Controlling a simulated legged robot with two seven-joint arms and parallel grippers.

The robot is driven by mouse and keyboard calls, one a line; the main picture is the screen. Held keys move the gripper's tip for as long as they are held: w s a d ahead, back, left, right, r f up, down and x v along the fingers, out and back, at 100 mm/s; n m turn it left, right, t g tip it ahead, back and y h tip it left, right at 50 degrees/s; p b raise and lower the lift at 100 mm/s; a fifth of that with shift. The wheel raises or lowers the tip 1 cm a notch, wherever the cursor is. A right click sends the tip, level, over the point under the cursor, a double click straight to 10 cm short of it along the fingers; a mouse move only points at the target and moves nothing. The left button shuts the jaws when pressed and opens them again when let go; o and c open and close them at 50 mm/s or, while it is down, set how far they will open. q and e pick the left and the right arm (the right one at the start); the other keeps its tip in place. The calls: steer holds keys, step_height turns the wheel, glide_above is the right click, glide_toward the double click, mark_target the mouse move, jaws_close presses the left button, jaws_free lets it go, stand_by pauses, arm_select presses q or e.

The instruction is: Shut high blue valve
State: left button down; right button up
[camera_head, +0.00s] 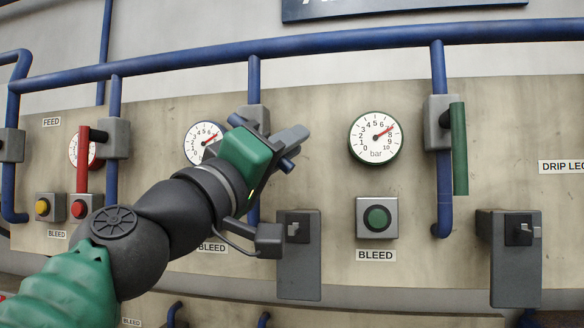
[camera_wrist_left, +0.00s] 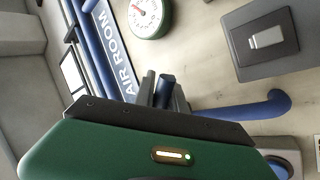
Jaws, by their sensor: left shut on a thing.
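The high blue valve has a grey body (camera_head: 256,116) on a vertical blue pipe, near the middle of the head view. My left gripper (camera_head: 290,142) is in front of it and shut on its dark blue handle (camera_head: 287,164). Only a short end of the handle shows below the fingers, so its full angle is hard to tell. In the left wrist view, the handle (camera_wrist_left: 165,86) sits between the fingers of my left gripper (camera_wrist_left: 163,95). My gripper's green body hides part of the valve in the head view. My right gripper is not in view.
A valve with a red handle (camera_head: 83,160) is to the left, and one with an upright green handle (camera_head: 459,148) to the right. Gauges (camera_head: 375,138), a green button box (camera_head: 376,218) and grey boxes (camera_head: 298,262) stand out from the panel. A long blue pipe (camera_head: 330,44) runs above.

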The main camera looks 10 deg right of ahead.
arm_select(q)
step_height(320, 180, up, 4)
steer(key=n+t+y+p, duration=0.1)
steer(key=n+t+y, duration=0.1)
steer(key=n, duration=0.2)
steer(key=n+t+y+p, duration=0.2)
steer(key=n, duration=0.2)
steer(key=n+t+y+p, duration=0.1)
steer(key=n+y, duration=0.2)
steer(key=n, duration=0.2)
steer(key=shift+d+t+p, duration=0.15)
steer(key=shift+t+p, duration=0.15)
steer(key=shift+t, duration=0.1)
steer(key=shift+n+y, duration=0.4)
steer(key=shift+n, duration=0.1)
steer(key=c, duration=1.6)
jaws_free()
steer(key=shift+o, duration=1.1)
steer(key=shift+s+a+r+t, duration=0.1)
steer(key=shift+s+a+t, duration=0.1)
steer(key=shift+t, duration=0.1)
steer(key=shift+s+a, duration=0.1)
steer(key=shift+a, duration=0.15)
